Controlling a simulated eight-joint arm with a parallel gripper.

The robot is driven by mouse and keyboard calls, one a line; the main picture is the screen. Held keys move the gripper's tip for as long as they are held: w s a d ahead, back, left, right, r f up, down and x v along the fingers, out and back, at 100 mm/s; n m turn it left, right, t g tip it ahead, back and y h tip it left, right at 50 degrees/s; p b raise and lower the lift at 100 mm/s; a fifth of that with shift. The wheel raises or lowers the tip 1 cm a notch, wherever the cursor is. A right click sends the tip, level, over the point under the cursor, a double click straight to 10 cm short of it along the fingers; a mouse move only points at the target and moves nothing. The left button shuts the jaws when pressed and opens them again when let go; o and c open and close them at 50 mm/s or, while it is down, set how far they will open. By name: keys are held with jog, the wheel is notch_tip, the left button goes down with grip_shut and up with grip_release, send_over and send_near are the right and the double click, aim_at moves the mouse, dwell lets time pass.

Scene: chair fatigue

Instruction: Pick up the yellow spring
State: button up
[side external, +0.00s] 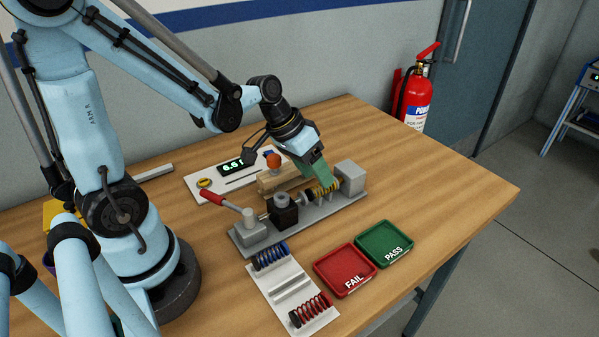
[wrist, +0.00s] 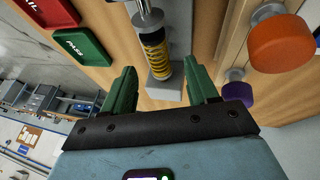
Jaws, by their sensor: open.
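The yellow spring (side external: 323,188) sits in the grey test fixture (side external: 246,233) on the table, lying between a dark plunger part and the grey end block (side external: 349,178). It also shows in the wrist view (wrist: 154,50), with a dark core inside its coils. My gripper (side external: 318,180) is at the spring in the side view, its green fingers partly covering it. In the wrist view my gripper (wrist: 162,86) is open, one green finger on each side of the spring's line, with gaps between the fingers and the spring. I cannot tell its exact height over the spring.
A red FAIL tray (side external: 346,291) and a green PASS tray (side external: 411,239) are in front of the fixture. A white rack (side external: 276,297) holds a blue spring (side external: 270,256) and a red spring (side external: 310,310). A red-handled lever (side external: 212,198) and an orange knob (side external: 273,160) stand close by.

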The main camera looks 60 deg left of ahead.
jog(key=shift+x, duration=1.6)
grip_shut()
